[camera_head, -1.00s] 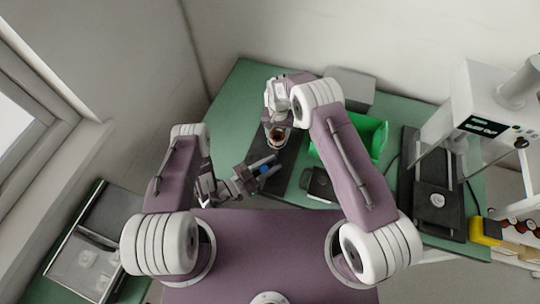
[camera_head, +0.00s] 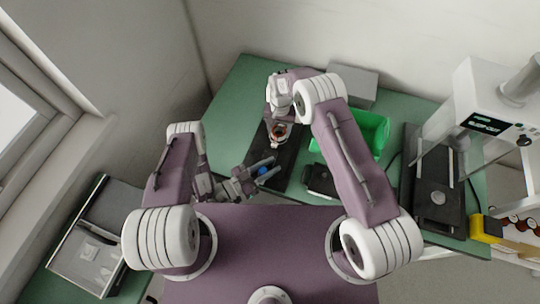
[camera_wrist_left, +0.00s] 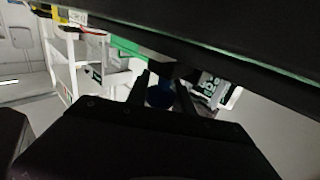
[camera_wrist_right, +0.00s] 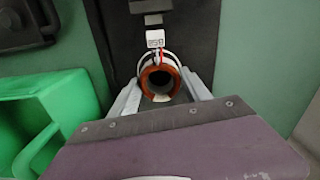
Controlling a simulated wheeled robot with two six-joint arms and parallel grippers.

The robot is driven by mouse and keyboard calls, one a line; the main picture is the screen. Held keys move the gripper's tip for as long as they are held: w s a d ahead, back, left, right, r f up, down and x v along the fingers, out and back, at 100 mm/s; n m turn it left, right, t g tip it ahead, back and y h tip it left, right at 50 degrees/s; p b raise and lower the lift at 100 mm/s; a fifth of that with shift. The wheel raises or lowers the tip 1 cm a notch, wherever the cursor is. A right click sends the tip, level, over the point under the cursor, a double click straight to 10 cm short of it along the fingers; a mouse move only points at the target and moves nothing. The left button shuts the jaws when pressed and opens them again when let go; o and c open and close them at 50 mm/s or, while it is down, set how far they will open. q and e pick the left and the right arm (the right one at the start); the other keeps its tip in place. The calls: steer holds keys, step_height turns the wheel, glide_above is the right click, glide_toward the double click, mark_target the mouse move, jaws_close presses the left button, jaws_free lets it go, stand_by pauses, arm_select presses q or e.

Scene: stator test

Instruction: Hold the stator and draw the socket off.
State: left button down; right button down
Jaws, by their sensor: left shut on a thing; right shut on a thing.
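The stator (camera_head: 279,132), a ring with copper windings, is held between the fingers of my right gripper (camera_head: 280,122) over the dark mat. In the right wrist view the stator (camera_wrist_right: 160,82) faces the camera with a finger on each side; short wires run from it to a white printed tag (camera_wrist_right: 155,38). My left gripper (camera_head: 258,171) is shut on a blue rounded piece (camera_head: 263,170), which looks like the socket, nearer my body than the stator. The blue piece (camera_wrist_left: 160,95) also shows between the left fingers. Whether it is joined to the stator's leads cannot be told.
The dark mat (camera_head: 290,165) lies on the green table (camera_head: 225,115). A green bin (camera_head: 368,130) and a black box (camera_head: 320,180) stand right of the grippers. A grey box (camera_head: 352,85) is behind; a test machine (camera_head: 485,120) stands far right.

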arm_select(q)
steer(key=c, duration=1.1)
jaws_free()
arm_select(e)
steer(key=shift+c, duration=2.1)
jaws_free()
arm_select(q)
steer(key=v, duration=1.2)
arm_select(e)
steer(key=shift+r, duration=0.1)
arm_select(q)
step_height(320, 180, up, 5)
steer(key=p, duration=0.5)
steer(key=shift+r, duration=0.2)
arm_select(e)
step_height(320, 180, up, 9)
